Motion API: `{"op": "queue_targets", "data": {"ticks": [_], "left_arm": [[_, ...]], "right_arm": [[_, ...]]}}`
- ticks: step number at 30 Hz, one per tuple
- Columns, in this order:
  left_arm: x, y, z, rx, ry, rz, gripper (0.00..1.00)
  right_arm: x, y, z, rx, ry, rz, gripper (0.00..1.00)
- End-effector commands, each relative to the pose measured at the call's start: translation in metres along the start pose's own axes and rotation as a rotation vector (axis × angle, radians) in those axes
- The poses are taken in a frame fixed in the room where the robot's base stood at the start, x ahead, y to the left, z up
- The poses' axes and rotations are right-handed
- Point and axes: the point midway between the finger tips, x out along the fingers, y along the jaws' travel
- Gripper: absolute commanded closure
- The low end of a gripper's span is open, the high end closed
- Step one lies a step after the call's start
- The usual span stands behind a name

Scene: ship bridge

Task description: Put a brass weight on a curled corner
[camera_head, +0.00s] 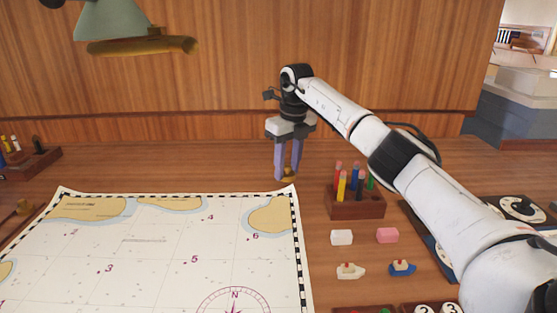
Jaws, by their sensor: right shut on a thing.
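A paper chart (150,240) with numbers, tan land patches and a compass rose lies on the wooden table. Its far left and far right corners look slightly lifted. My right gripper (288,176) points down just beyond the chart's far right corner (290,190). It is shut on a small brass weight (289,174), which is partly hidden by the fingers. Whether the weight touches the table or the paper, I cannot tell. My left gripper is not in view.
A wooden holder (356,205) with coloured pencils stands right of the chart. A lamp (112,22) hangs above left.

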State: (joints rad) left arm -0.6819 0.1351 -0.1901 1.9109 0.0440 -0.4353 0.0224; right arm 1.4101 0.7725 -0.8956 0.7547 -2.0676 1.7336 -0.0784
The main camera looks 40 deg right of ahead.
Motion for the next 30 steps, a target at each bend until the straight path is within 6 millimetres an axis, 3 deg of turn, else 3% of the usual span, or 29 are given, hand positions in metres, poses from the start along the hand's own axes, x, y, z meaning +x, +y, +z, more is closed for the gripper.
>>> {"op": "queue_targets", "data": {"ticks": [18,30], "left_arm": [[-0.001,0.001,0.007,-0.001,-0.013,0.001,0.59],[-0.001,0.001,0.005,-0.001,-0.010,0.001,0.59]], "right_arm": [[0.051,0.001,-0.006,-0.005,-0.001,0.002,0.95],[0.059,0.001,-0.007,-0.005,-0.002,0.002,0.95]]}}
